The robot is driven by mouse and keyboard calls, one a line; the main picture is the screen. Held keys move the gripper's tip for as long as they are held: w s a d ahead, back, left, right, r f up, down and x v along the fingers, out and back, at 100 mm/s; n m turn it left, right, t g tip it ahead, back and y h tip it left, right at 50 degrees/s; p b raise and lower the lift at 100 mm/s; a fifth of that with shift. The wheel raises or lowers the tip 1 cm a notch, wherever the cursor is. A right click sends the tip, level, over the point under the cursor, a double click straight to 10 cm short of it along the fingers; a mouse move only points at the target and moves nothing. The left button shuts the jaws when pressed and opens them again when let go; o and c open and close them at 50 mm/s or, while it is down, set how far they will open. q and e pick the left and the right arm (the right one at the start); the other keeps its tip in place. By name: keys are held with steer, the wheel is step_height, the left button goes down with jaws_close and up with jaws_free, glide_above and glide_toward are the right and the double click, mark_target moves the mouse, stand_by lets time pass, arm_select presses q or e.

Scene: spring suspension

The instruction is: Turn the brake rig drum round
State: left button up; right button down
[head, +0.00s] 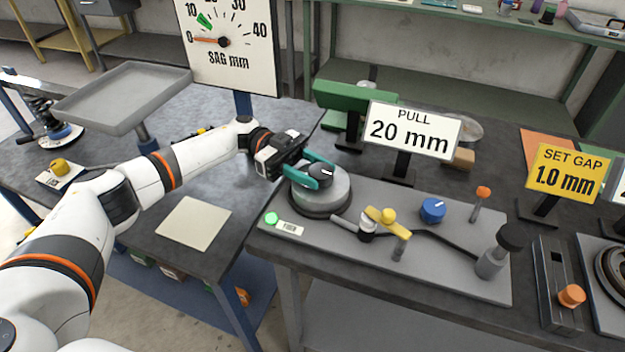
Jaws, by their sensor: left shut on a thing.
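The brake rig drum (322,193) is a grey round drum on a dark base at the left end of the grey rig plate (450,272). A dark knob (321,174) with a pale pointer mark sits on its top. My left gripper (316,175) reaches in from the left with teal fingers around the knob, and is shut on it. The fingers hide part of the knob's sides. A lit green lamp (271,218) and a small white label (290,228) are at the plate's front left corner. My right gripper is out of view.
On the plate stand a yellow lever (388,222), a blue knob (433,210), an orange-tipped lever (482,193) and a black-capped cylinder (497,254). A "PULL 20 mm" sign (412,130) stands behind. A sag gauge (228,45) and grey tray (125,95) are at the left.

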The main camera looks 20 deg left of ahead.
arm_select(q)
steer(key=shift+d+r+m+g, duration=0.1)
steer(key=shift+m+g, duration=0.2)
steer(key=o, duration=1)
steer(key=b+v, duration=0.2)
steer(key=v, duration=0.4)
steer(key=shift+w+b, duration=0.2)
steer(key=shift+b, duration=0.15)
steer(key=shift+w+a, duration=0.15)
steer(key=shift+a, duration=0.55)
steer(key=shift+r, duration=0.1)
